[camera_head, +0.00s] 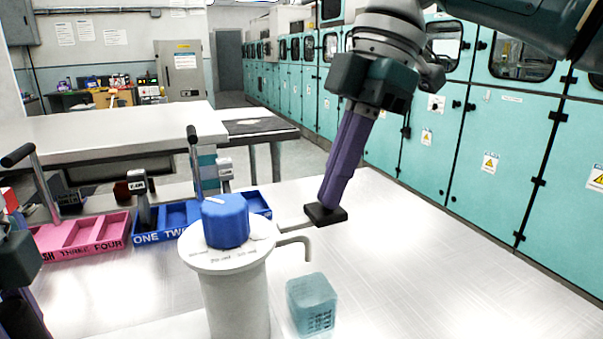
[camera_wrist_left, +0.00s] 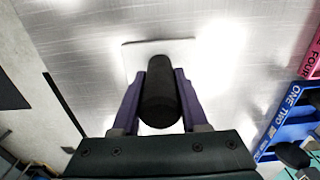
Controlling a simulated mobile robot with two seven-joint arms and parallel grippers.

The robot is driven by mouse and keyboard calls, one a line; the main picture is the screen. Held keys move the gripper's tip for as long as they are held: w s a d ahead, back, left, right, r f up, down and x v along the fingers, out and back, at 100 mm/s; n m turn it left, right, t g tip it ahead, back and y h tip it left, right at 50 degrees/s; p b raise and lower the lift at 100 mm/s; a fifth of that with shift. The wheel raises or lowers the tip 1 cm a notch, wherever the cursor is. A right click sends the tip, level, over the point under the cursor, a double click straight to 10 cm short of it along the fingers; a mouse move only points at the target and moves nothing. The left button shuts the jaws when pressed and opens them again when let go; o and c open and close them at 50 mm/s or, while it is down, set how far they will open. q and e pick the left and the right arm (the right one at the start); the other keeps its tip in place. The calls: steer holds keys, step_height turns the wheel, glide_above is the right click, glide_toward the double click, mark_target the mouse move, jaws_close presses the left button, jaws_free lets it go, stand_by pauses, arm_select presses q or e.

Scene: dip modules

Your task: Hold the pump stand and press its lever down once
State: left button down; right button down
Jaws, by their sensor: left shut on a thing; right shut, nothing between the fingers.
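My left gripper (camera_wrist_left: 158,105) is shut on a black cylindrical part (camera_wrist_left: 160,92), seen close in the left wrist view above a pale flat plate (camera_wrist_left: 150,52). I cannot tell whether this is the pump stand's post or its lever. Two rods with black handles stand in the head view, one at the left (camera_head: 18,155) and one in the middle (camera_head: 192,134); which belongs to the pump stand is unclear.
A white cylinder with a blue cap (camera_head: 225,222) and side spout stands in front, a clear teal cup (camera_head: 311,303) right of it. Pink (camera_head: 85,245) and blue (camera_head: 160,238) trays lie behind it at left. The table (camera_head: 450,270) is clear at right.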

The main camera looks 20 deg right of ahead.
steer(key=shift+d+f+y, duration=0.3)
steer(key=shift+f+y, duration=0.05)
steer(key=shift+y, duration=0.35)
steer(key=shift+d+f+y, duration=0.2)
steer(key=shift+f+y, duration=0.2)
steer(key=shift+f, duration=0.15)
steer(key=shift+d+f+y, duration=0.2)
steer(key=shift+f+y, duration=0.2)
steer(key=shift+f, duration=0.1)
steer(key=shift+r, duration=0.95)
step_height(320, 180, up, 13)
glide_above(341, 206)
steer(key=d, duration=0.5)
steer(key=shift+w+a+r, duration=0.1)
steer(key=shift+w+r, duration=0.05)
steer(key=shift+w, duration=0.05)
